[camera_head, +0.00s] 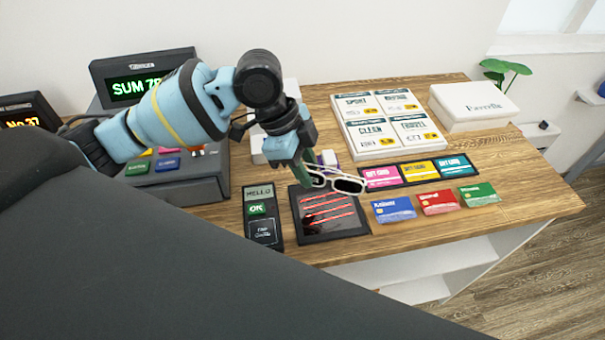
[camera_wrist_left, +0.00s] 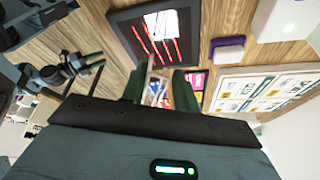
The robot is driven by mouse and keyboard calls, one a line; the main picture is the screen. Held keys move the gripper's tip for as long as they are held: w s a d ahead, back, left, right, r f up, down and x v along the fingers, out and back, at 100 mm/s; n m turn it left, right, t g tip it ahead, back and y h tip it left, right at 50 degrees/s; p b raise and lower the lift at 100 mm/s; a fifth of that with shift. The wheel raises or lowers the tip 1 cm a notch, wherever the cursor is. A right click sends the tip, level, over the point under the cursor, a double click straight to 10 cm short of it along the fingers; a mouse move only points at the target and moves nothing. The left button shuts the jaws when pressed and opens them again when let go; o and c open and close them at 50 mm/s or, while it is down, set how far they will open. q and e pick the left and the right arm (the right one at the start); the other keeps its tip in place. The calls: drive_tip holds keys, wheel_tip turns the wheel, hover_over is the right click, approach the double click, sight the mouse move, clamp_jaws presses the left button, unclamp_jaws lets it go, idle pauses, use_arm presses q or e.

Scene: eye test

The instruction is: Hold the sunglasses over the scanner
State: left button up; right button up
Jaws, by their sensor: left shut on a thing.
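The sunglasses (camera_head: 340,182) have a pale frame and dark lenses. My left gripper (camera_head: 306,176) is shut on them at their left end in the head view, and the lenses stick out to the right. They hang above the upper right part of the scanner (camera_head: 343,233), a dark framed plate with red lines. I cannot tell the exact height of the gap. The scanner also shows in the left wrist view (camera_wrist_left: 118,20), beyond the green fingers. A dark jointed part at the left of that view looks like my right gripper (camera_wrist_left: 92,68); its jaws are too small to read.
A card terminal (camera_head: 262,218) stands left of the scanner, with a cash register (camera_head: 205,188) behind. Blue, red (camera_head: 438,202) and green cards lie to the right. A gift card strip (camera_head: 409,182), a price board (camera_head: 385,146) and a white box (camera_head: 470,106) stand behind them.

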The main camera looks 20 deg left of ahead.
use_arm(q)
drive_tip(key=shift+s+d, duration=0.1)
drive_tip(key=shift+s, duration=0.3)
drive_tip(key=s+d+r, duration=0.1)
drive_tip(key=s+d, duration=0.1)
drive_tip(key=s, duration=0.5)
drive_tip(key=s+d+r, duration=0.2)
drive_tip(key=s, duration=0.4)
drive_tip(key=shift+s, duration=0.35)
use_arm(e)
drive_tip(key=shift+w+r, duration=0.25)
drive_tip(key=shift+r, duration=0.05)
use_arm(q)
drive_tip(key=shift+f, duration=0.15)
use_arm(e)
drive_tip(key=shift+a, duration=0.1)
